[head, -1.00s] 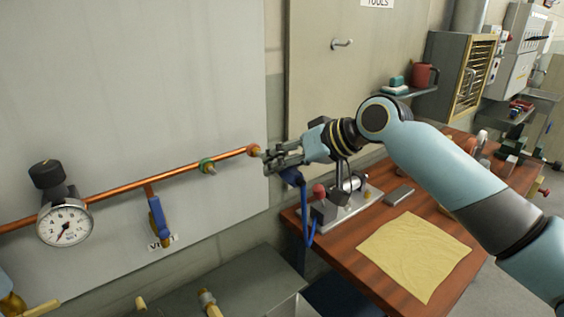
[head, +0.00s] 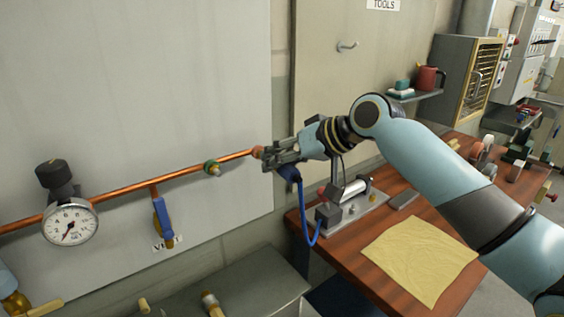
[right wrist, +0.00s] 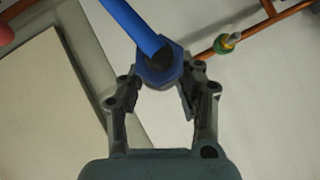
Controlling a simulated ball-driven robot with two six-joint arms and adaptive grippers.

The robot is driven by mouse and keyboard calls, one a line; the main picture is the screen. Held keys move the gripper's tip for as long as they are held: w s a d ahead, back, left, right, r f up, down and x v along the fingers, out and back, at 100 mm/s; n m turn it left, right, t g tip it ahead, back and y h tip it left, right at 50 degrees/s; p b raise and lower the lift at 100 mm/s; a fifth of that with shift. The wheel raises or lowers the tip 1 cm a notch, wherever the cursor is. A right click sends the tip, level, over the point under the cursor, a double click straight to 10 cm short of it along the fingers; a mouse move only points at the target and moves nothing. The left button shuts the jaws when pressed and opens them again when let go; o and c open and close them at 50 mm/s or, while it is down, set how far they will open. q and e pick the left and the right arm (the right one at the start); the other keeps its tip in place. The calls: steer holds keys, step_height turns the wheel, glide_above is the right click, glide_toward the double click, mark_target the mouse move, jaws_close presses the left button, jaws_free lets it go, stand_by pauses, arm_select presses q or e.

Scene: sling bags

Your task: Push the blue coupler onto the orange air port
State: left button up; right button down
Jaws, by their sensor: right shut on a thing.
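The blue coupler (right wrist: 160,72) is a hexagonal collar with a blue hose (right wrist: 128,22) running from it. My right gripper (right wrist: 160,88) is shut on it, a finger on each side. In the head view the coupler (head: 289,173) shows below the fingers of my right gripper (head: 268,158). The orange air port (head: 257,152) is at the right end of the copper pipe, right beside the fingertips. In the wrist view the port is hidden behind the coupler. I cannot tell whether coupler and port touch. My left gripper is not in view.
The copper pipe (head: 115,193) runs along the wall panel with a green-ringed fitting (head: 212,168), a blue-handled valve (head: 162,218) and a pressure gauge (head: 70,224). The wooden bench (head: 350,255) holds a metal fixture (head: 345,205) and a yellow cloth (head: 418,258).

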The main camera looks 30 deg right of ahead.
steer(key=shift+w, duration=0.35)
steer(key=c, duration=0.8)
jaws_free()
steer(key=shift+v, duration=6)
steer(key=shift+a, duration=0.1)
